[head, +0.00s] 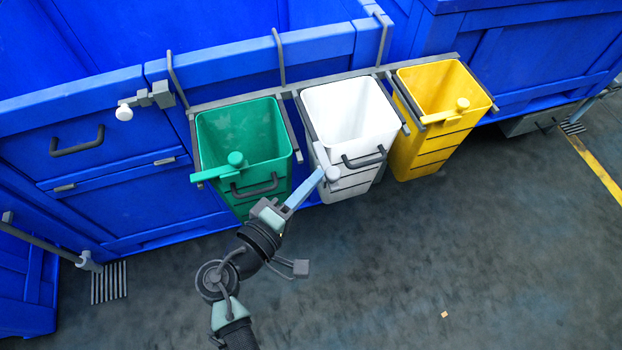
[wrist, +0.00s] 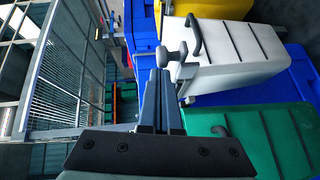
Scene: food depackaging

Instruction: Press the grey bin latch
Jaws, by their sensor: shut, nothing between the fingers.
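The grey bin (head: 350,110) is a pale, open-topped bin hanging in the middle of three on a rail. It also shows in the wrist view (wrist: 235,60). Its latch (head: 333,174) is a light grey lever with a round knob on the bin's front left side. In the wrist view the latch knob (wrist: 178,53) is just beyond my fingertips. My gripper (head: 320,173) is shut and empty, its long blue fingers pointing up at the latch from the lower left. In the wrist view the tips (wrist: 160,73) overlap the latch closely; I cannot tell whether they touch.
A green bin (head: 240,130) with a green latch (head: 217,171) hangs at the left, close to my gripper. A yellow bin (head: 430,90) hangs at the right. Blue containers (head: 110,200) stand behind. The dark floor (head: 480,260) in front is mostly clear.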

